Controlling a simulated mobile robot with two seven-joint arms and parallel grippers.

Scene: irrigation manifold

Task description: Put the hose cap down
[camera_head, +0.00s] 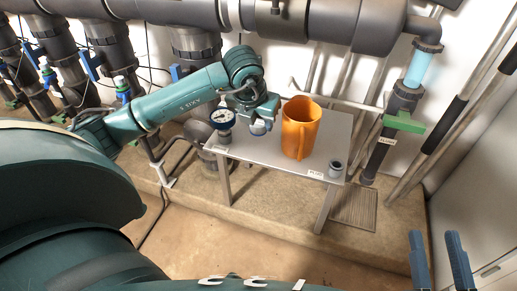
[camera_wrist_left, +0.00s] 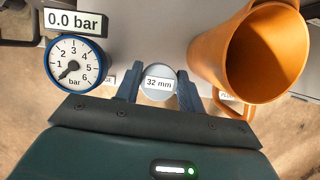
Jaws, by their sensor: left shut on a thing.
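The hose cap (camera_wrist_left: 158,83) is a round grey piece with a "32 mm" label. My left gripper (camera_wrist_left: 158,88) is shut on it, with one blue finger on each side. In the head view the left gripper (camera_head: 262,122) is over the back left part of the small grey table (camera_head: 262,158), between the gauge and the orange jug. Whether the cap touches the tabletop I cannot tell. My right gripper (camera_head: 440,258) is at the lower right of the head view, its two blue fingers apart with nothing between them.
An orange jug (camera_head: 300,128) stands on the table right of the left gripper. A blue-rimmed pressure gauge (camera_head: 222,118) reading 0.0 bar is at its left. A small grey fitting (camera_head: 336,168) stands at the table's right front corner. The table's front middle is clear. Pipes run behind.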

